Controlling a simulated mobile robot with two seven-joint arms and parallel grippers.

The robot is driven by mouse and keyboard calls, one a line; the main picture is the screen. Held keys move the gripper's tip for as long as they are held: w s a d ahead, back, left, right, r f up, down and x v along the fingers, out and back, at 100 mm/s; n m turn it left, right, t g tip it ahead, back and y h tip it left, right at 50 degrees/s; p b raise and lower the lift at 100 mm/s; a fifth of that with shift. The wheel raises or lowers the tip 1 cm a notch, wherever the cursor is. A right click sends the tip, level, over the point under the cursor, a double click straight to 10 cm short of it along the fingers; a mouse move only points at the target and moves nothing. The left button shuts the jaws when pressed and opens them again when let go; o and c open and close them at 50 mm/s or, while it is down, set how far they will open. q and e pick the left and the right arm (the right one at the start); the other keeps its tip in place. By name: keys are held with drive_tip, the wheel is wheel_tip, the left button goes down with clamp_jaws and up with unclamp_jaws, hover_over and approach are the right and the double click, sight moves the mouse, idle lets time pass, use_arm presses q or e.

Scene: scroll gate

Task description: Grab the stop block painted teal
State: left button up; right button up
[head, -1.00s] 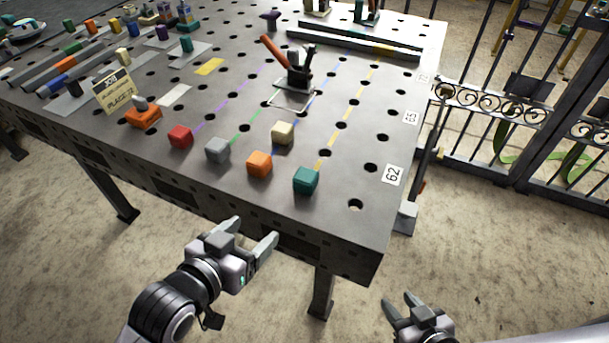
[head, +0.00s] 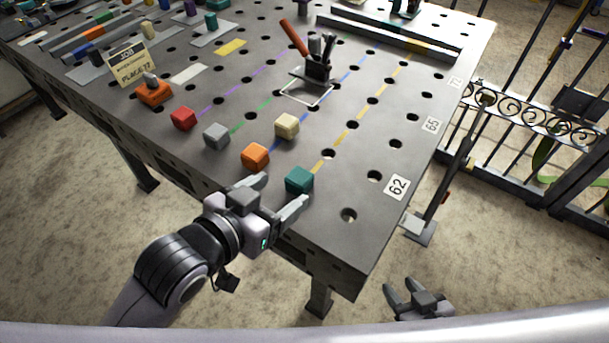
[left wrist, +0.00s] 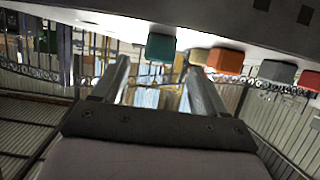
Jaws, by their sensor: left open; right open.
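The teal stop block (head: 299,180) sits on the metal table (head: 330,234) near its front edge in the head view. My left gripper (head: 279,195) is open and empty, at the table's front edge, with its fingertips just short of the teal block. In the left wrist view the teal block (left wrist: 160,47) shows beyond and between the two open fingers (left wrist: 160,78), with no contact visible. My right gripper (head: 405,292) is open and empty, low in the head view, off the table's right front corner.
An orange block (head: 255,156) and a cream block (head: 287,125) stand left of the teal block. A grey block (head: 216,136) and a red block (head: 183,118) stand further left. A black tool holder (head: 317,70) stands behind. Table right of the teal block is clear.

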sight(294, 182)
use_arm(q)
drive_tip(key=shift+x, duration=3.5)
drive_tip(key=shift+d+r, duration=0.1)
drive_tip(key=shift+r, duration=0.1)
drive_tip(key=c, duration=1.3)
